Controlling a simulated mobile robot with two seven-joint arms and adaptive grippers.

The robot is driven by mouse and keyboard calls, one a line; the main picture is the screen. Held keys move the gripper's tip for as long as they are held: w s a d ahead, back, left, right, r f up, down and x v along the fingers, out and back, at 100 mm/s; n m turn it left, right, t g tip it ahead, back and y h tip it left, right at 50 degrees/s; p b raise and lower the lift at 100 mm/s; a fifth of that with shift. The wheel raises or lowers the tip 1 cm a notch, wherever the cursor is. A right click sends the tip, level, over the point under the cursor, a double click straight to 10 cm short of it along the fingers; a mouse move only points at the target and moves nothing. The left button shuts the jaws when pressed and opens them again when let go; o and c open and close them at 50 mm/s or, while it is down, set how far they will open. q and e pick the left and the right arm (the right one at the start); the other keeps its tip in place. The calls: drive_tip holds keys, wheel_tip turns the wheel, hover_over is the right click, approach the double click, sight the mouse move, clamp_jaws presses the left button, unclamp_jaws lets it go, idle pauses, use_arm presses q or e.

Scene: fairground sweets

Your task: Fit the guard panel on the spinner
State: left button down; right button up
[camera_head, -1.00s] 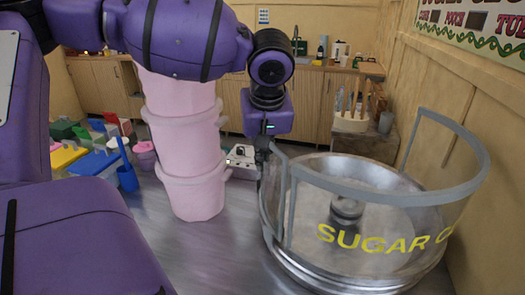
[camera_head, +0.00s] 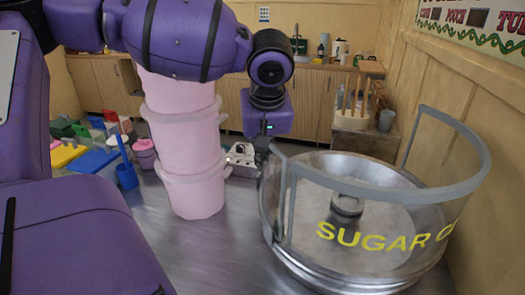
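The guard panel (camera_head: 393,190) is a curved clear sheet with grey edging and yellow "SUGAR C…" lettering. It stands around the front and right of the spinner, its top rail bulging out past the bowl on the right. The spinner (camera_head: 350,165) is a round metal bowl with a small hub (camera_head: 347,206) in the middle, seen partly through the panel. I cannot tell whether the panel's lower edge touches the bowl. My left gripper (camera_head: 263,152) points down at the panel's left end and appears shut on its grey edge; the fingertips are small and dark. My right gripper is out of view.
A stack of pink tubs (camera_head: 192,150) stands close left of my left gripper. A wooden stick holder (camera_head: 352,120) stands behind the spinner. A wooden wall closes the right side.

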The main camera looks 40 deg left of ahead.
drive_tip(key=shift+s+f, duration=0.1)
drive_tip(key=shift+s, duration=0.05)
use_arm(q)
drive_tip(key=c, duration=1.9)
unclamp_jaws()
drive_tip(key=shift+o, duration=0.2)
drive_tip(key=o, duration=0.5)
drive_tip(key=shift+f, duration=0.1)
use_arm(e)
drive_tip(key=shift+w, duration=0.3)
use_arm(q)
drive_tip(key=shift+r+p, duration=0.7)
drive_tip(key=shift+r, duration=2.35)
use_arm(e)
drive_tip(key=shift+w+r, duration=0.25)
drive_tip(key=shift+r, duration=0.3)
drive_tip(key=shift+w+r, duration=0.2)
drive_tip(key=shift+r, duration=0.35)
